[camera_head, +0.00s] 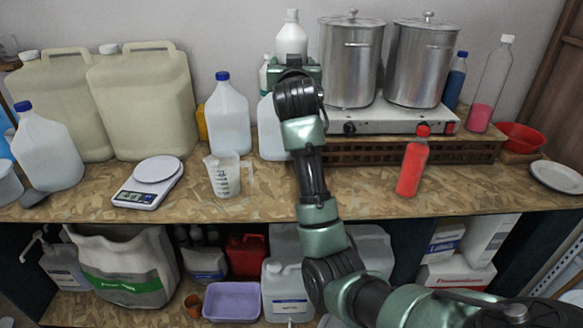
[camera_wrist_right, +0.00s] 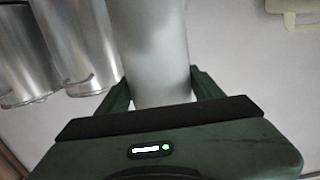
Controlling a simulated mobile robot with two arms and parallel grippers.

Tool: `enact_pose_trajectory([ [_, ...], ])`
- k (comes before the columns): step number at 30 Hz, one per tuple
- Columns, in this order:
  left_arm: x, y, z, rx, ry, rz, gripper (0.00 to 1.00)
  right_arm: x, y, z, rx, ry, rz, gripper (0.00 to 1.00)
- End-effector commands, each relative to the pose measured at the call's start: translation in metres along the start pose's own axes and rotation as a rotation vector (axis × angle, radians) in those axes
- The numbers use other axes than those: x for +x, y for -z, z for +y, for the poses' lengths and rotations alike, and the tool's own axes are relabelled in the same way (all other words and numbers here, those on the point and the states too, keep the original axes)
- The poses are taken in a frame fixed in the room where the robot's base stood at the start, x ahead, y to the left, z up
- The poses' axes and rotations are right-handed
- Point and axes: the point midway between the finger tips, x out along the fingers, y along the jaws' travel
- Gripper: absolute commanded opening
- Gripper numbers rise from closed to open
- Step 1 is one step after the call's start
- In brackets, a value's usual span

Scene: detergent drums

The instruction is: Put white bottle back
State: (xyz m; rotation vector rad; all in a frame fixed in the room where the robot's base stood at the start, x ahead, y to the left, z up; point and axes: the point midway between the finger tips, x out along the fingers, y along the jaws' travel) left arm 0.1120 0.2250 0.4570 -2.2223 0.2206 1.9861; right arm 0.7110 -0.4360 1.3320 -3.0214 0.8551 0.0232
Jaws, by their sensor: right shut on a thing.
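The white bottle (camera_head: 291,38) is upright in my right gripper (camera_head: 293,72), raised above the back of the counter, just left of the metal pots. In the right wrist view the bottle (camera_wrist_right: 153,50) stands between the two green fingers of the right gripper (camera_wrist_right: 155,92), which are shut on it. The bottle's lower part is hidden behind the gripper in the head view. My left gripper is in neither view.
Two steel pots (camera_head: 350,62) stand on a hotplate (camera_head: 385,118) to the right. Blue-capped jugs (camera_head: 228,118), a measuring cup (camera_head: 222,176) and a scale (camera_head: 149,184) stand left. A red bottle (camera_head: 413,164) stands in front of the hotplate. The counter (camera_head: 270,202) is clear along its front.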

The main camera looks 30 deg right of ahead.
Motion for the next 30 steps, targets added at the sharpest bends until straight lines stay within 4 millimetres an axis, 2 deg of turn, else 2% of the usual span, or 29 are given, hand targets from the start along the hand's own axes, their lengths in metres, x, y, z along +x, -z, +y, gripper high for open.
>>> enact_pose_trajectory([
  [4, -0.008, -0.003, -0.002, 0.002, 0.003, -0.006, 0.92, -0.001, -0.026, 0.000, -0.003, 0.001, -0.001, 0.26],
  [9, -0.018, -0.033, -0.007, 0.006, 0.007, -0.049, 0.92, -0.001, -0.069, -0.001, -0.004, 0.001, -0.001, 0.26],
  [13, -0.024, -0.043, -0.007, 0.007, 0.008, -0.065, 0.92, -0.001, -0.102, -0.001, -0.004, 0.001, -0.001, 0.26],
  [18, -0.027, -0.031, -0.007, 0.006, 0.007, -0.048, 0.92, -0.001, -0.135, -0.001, -0.001, 0.001, 0.001, 0.26],
  [24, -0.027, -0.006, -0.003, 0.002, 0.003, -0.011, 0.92, 0.000, -0.150, -0.001, 0.000, 0.001, 0.005, 0.26],
  [30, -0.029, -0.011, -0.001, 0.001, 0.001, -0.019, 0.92, 0.000, -0.179, -0.001, 0.000, 0.001, 0.001, 0.26],
])
